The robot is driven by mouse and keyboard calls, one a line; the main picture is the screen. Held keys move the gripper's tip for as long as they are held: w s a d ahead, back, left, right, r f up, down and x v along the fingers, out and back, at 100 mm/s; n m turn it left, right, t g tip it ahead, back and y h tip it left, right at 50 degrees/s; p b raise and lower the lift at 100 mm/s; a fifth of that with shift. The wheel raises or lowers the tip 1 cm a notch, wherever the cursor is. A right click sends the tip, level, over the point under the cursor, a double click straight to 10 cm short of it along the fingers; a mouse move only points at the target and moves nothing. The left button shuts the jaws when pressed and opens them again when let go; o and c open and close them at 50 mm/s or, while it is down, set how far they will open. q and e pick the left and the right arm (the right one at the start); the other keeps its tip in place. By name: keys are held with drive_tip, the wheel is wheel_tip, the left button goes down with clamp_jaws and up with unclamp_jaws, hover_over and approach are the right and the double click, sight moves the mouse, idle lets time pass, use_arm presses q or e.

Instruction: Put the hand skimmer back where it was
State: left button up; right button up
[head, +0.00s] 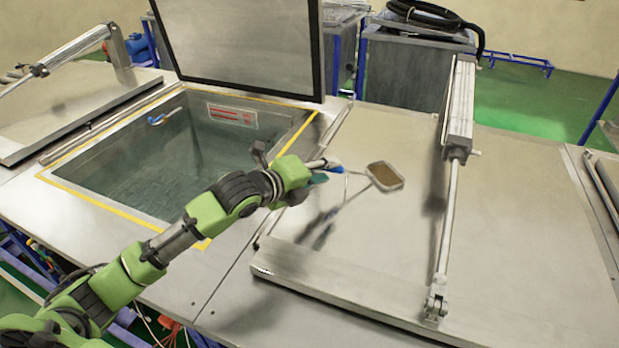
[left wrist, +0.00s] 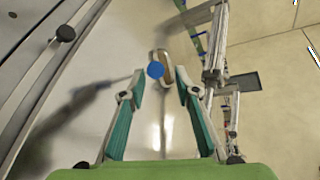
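The hand skimmer is over the closed right lid (head: 540,215) in the head view. Its mesh head (head: 386,176) has a pale rim, and a thin handle runs left to a blue end (head: 336,168). My left gripper (head: 325,172) is at that end. In the left wrist view, the teal fingers (left wrist: 161,73) are spread, with the blue handle end (left wrist: 155,70) between their tips and visible gaps on both sides. The skimmer's rim (left wrist: 165,60) shows just beyond. I cannot tell whether the head touches the lid. My right gripper is not in view.
An open water tank (head: 165,165) with a yellow-edged rim lies left of the gripper, its lid (head: 240,45) raised behind. A blue and white item (head: 160,118) is on the tank's far wall. A pneumatic strut (head: 455,170) crosses the right lid, right of the skimmer.

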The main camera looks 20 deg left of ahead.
use_arm(q)
drive_tip(key=b+v, duration=0.1)
drive_tip(key=v, duration=0.5)
drive_tip(key=shift+s+r, duration=0.2)
drive_tip(key=shift+s, duration=0.15)
